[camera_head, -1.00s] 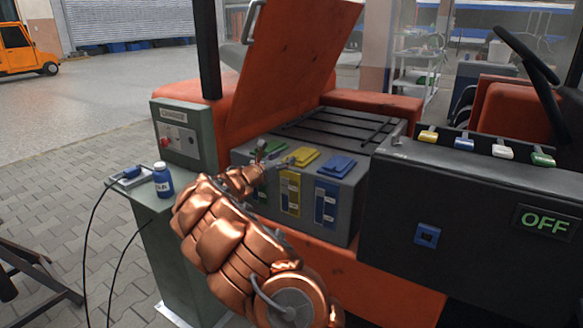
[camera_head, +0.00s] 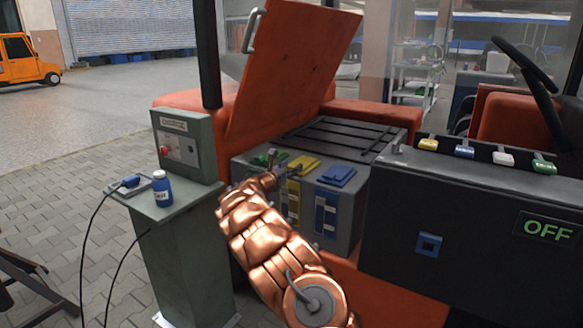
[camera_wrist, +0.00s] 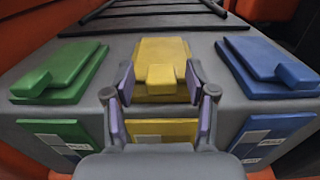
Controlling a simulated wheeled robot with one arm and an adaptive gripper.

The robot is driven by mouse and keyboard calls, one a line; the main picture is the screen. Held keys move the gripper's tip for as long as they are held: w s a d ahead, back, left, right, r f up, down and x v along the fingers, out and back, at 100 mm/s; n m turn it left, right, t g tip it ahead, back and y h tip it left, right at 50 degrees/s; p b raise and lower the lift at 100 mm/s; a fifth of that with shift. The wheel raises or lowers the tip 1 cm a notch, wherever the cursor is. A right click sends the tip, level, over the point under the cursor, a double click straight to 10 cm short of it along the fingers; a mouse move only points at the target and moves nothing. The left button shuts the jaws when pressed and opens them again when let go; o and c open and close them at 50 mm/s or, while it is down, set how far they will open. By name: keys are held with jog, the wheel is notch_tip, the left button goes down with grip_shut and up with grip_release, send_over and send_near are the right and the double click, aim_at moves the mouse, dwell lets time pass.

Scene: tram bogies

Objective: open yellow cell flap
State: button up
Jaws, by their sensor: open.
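The yellow cell flap (camera_wrist: 162,55) lies shut on top of the grey battery box, in the middle of the wrist view. It also shows in the head view (camera_head: 304,164), beyond my arm. My gripper (camera_wrist: 160,88) is open, with one finger on each side of the flap's raised front tab. The fingers look close to the tab, but I cannot tell whether they touch it. In the head view my gripper (camera_head: 284,172) is small and partly hidden by my own arm at the front edge of the box.
A green flap (camera_wrist: 62,70) lies left of the yellow one and a blue flap (camera_wrist: 268,66) right of it, both shut. The orange hood (camera_head: 295,70) stands raised behind the box. A blue bottle (camera_head: 162,188) stands on the green cabinet at the left. A dark panel (camera_head: 470,240) reads OFF.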

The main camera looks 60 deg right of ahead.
jog(key=shift+d+r, duration=0.1)
jog(key=shift+d, duration=0.25)
grip_shut()
dwell(0.4)
